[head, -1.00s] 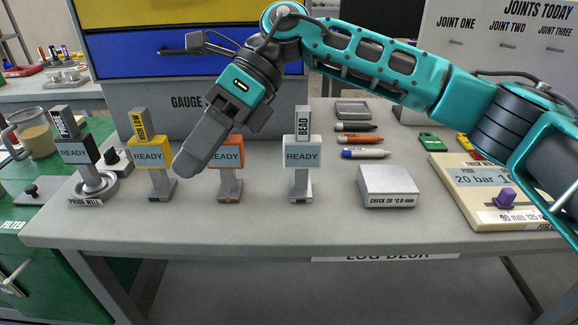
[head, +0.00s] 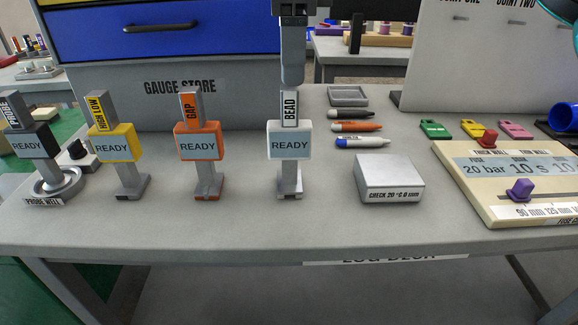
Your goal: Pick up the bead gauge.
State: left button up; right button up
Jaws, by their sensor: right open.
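The bead gauge (head: 289,142) stands upright on the grey bench in the head view. It has a white body with a READY display and a BEAD label on its upper grip. My right gripper (head: 292,70) points down just above or behind the top of the gauge. It is seen edge-on, so one finger hides the other, and it is open with nothing visible in it. Its fingertip ends at the gauge's top in the picture; I cannot tell the gap in depth. My left gripper is not in view.
Left of it stand the orange gap gauge (head: 199,143), yellow high-low gauge (head: 115,145) and black probe gauge (head: 35,145). Right are several markers (head: 358,127), a white check block (head: 388,178) and a cream panel (head: 490,160). The bench front is clear.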

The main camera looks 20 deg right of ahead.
aim_at(290, 123)
jog(key=f, duration=0.3)
jog(key=f+b, duration=0.1)
jog(key=f, duration=0.2)
jog(key=shift+a+f+b, duration=0.2)
jog(key=shift+f+b, duration=0.1)
jog(key=shift+f, duration=0.05)
grip_shut()
dwell(0.4)
